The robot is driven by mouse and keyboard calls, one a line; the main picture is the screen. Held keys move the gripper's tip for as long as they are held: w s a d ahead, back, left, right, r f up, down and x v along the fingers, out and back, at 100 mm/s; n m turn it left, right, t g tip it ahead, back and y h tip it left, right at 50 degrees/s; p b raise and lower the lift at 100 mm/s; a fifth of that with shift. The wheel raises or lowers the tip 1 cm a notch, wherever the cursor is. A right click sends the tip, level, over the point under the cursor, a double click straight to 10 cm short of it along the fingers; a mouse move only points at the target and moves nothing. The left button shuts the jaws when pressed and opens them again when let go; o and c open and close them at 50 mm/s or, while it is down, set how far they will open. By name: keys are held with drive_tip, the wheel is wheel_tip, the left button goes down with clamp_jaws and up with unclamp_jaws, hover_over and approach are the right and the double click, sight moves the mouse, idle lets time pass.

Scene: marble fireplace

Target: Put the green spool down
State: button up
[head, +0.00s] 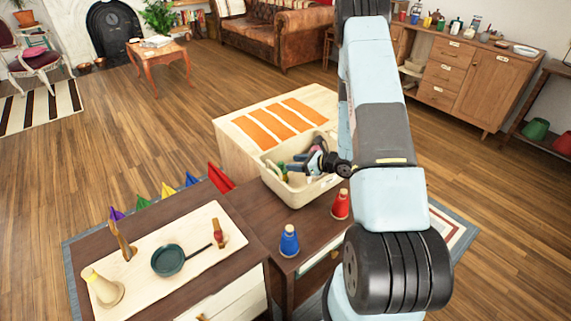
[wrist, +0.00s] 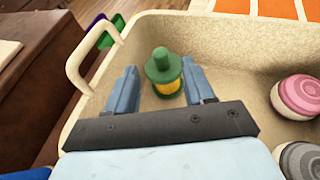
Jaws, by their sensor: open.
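The green spool (wrist: 162,62) has a yellow band round its lower part. It stands upright inside the cream bin (wrist: 262,42), on the bin's floor near one wall. My gripper (wrist: 160,88) is open, with one blue finger on each side of the spool and a gap visible beside it. In the head view my gripper (head: 310,162) reaches down into the bin (head: 296,197), and a bit of green (head: 283,171) shows to its left.
A pink-and-cream round thing (wrist: 298,96) and a grey one (wrist: 300,160) lie in the bin's right side. A red spool (head: 340,205) and a blue spool (head: 289,241) stand on the dark top by the bin. The bin's handle (wrist: 86,52) rises at left.

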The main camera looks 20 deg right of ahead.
drive_tip(key=s+a+r+n+g, duration=0.3)
drive_tip(key=s+r+n, duration=0.2)
drive_tip(key=r, duration=0.4)
drive_tip(key=s+a+r+n+g+y, duration=0.1)
drive_tip(key=s+a+r+n+g, duration=0.3)
drive_tip(key=r, duration=0.6)
drive_tip(key=s+a+r+n+g, duration=0.1)
drive_tip(key=s+a+r+n, duration=0.2)
drive_tip(key=s+r+n, duration=0.45)
drive_tip(key=s+d+r+n+t+h, duration=0.2)
drive_tip(key=s+r+n+h, duration=0.3)
drive_tip(key=s+r, duration=0.3)
drive_tip(key=s+d+r+n+t+h, duration=0.2)
drive_tip(key=s+d+r+n+h, duration=0.2)
drive_tip(key=s+r, duration=0.4)
drive_tip(key=shift+s+d+r+n+h, duration=0.25)
drive_tip(key=shift+d+r+n+h, duration=0.15)
drive_tip(key=shift+r+n+h, duration=0.35)
drive_tip(key=shift+f, duration=0.1)
